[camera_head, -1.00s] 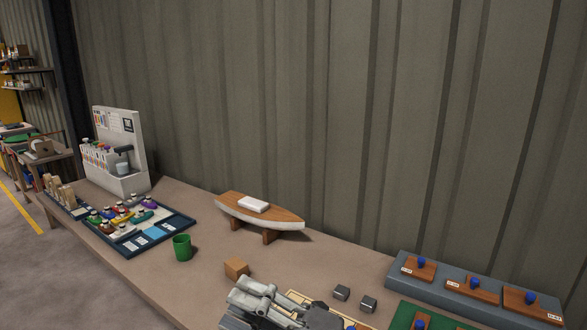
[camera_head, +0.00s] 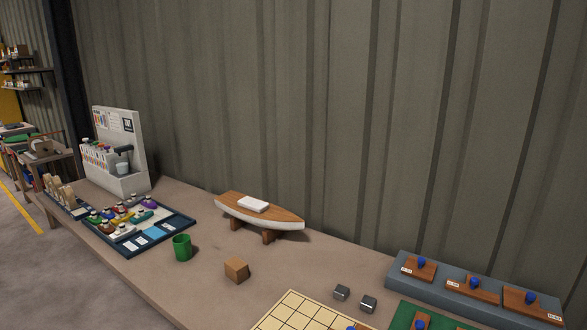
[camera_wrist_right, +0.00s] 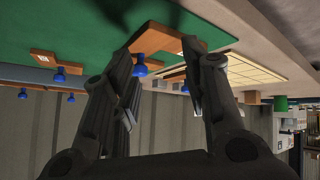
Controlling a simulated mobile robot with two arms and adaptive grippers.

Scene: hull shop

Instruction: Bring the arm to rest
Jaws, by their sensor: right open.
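My right gripper (camera_wrist_right: 165,58) shows in the right wrist view, its two dark fingers spread apart with nothing held between them. That view is upside down. Past the fingertips are a green mat (camera_wrist_right: 70,30), a wooden piece with a blue knob (camera_wrist_right: 140,66) and a pale gridded board (camera_wrist_right: 238,68). No arm or gripper shows in the head view now. My left gripper is in neither current view.
The workbench holds a wooden cube (camera_head: 237,270), a green cup (camera_head: 182,248), a boat model (camera_head: 258,212), two dark metal cubes (camera_head: 342,292), the gridded board (camera_head: 290,312) and a grey rack (camera_head: 480,290) of knobbed pieces. A blue-edged tray (camera_head: 150,240) lies left. The bench around the wooden cube is bare.

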